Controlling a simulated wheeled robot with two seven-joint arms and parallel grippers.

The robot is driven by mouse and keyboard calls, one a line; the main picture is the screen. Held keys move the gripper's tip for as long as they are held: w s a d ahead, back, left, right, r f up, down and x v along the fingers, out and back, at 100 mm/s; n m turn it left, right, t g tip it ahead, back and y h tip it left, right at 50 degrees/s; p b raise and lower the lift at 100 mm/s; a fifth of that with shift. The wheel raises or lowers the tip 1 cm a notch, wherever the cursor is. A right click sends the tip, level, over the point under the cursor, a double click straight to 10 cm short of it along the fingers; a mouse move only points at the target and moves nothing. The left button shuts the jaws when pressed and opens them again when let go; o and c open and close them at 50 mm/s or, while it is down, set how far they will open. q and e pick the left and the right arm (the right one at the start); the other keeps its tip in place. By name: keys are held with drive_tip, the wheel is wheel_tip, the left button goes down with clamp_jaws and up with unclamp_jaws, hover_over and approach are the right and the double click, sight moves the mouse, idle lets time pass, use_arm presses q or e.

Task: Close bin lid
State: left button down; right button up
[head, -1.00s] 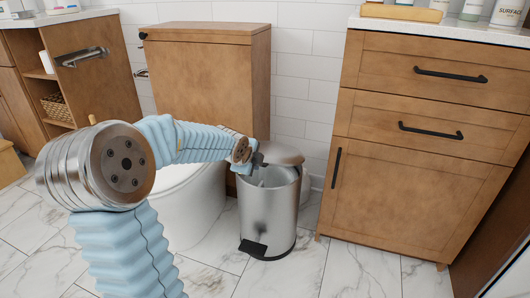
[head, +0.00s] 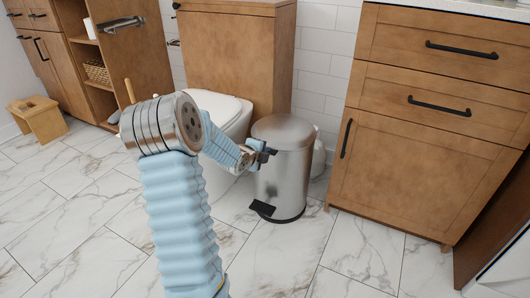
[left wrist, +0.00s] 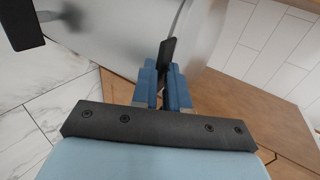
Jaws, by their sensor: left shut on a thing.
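The steel pedal bin (head: 282,185) stands upright on the floor beside the toilet. Its round lid (head: 284,130) lies flat across the top, with no visible gap in the head view. The black pedal (head: 262,208) is at the bin's foot and also shows in the left wrist view (left wrist: 22,22). My left gripper (head: 268,153) is at the bin's upper left side, just below the lid. In the left wrist view its blue fingers (left wrist: 165,82) are shut on a small black tab (left wrist: 167,52) at the lid's edge. My right gripper is not in view.
The toilet (head: 222,112) is close left of the bin, with a wooden cistern cabinet (head: 238,60) behind. A wooden vanity (head: 420,130) stands to the right. A small wooden stool (head: 37,120) is far left. The marble floor in front is clear.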

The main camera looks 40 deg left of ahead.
use_arm(q)
drive_tip(key=shift+s+d+f, duration=0.1)
drive_tip(key=shift+s+f, duration=0.1)
drive_tip(key=shift+f, duration=0.65)
drive_tip(key=c, duration=1.3)
unclamp_jaws()
drive_tip(key=shift+w+f+g, duration=0.15)
drive_tip(key=shift+f+g, duration=0.05)
drive_tip(key=shift+g, duration=0.1)
drive_tip(key=shift+o, duration=0.2)
drive_tip(key=p+v, duration=0.3)
drive_tip(key=v, duration=1.1)
drive_tip(key=shift+a+r, duration=0.2)
drive_tip(key=shift+a, duration=0.05)
